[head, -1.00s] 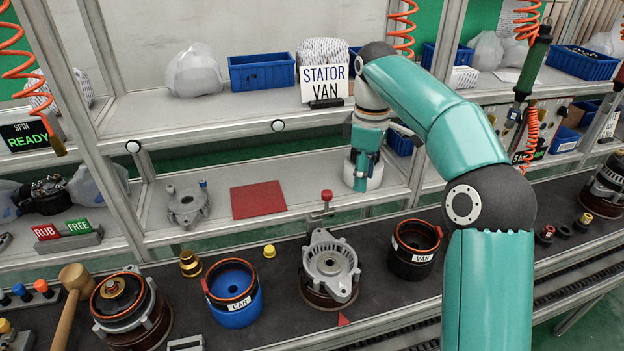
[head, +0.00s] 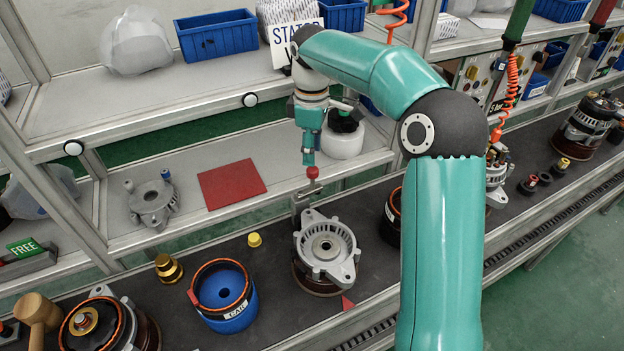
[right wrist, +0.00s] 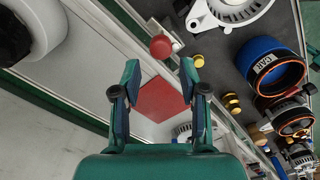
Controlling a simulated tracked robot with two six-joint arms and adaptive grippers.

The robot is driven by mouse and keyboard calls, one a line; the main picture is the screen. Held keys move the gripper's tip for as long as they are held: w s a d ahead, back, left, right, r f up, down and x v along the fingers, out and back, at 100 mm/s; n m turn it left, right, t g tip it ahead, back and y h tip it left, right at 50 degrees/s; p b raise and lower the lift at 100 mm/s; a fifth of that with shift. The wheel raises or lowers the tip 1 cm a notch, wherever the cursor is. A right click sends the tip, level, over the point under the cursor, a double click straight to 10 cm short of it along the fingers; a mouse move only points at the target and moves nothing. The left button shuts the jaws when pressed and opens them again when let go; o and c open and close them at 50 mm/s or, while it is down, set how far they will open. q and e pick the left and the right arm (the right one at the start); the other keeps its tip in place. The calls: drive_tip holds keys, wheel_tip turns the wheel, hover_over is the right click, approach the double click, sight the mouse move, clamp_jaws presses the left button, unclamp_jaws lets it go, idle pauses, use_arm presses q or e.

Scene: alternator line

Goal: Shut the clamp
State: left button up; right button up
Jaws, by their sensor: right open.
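The clamp (head: 306,190) stands at the back edge of the dark conveyor, behind a grey alternator housing (head: 328,245). Its red knob (head: 312,172) sits on top of a metal bar. My right gripper (head: 308,160) points down just above the knob in the head view. In the right wrist view my gripper (right wrist: 160,72) has its two fingers spread, and the red knob (right wrist: 161,46) shows just beyond the fingertips, roughly in line with the gap. Nothing is held. Contact with the knob cannot be made out. My left gripper is not in view.
A blue CAR ring (head: 240,315) and a yellow cap (head: 254,240) are left of the housing. A dark ring (head: 390,222) is partly hidden behind my right arm. A white container (head: 342,138) and a red mat (head: 231,184) are on the shelf behind.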

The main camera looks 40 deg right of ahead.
sight(313, 180)
wheel_tip(313, 180, down, 9)
drive_tip(key=shift+s+f, duration=0.1)
drive_tip(key=shift+f, duration=0.05)
drive_tip(key=shift+c, duration=0.2)
clamp_jaws()
drive_tip(key=shift+d, duration=0.3)
drive_tip(key=shift+a, duration=0.2)
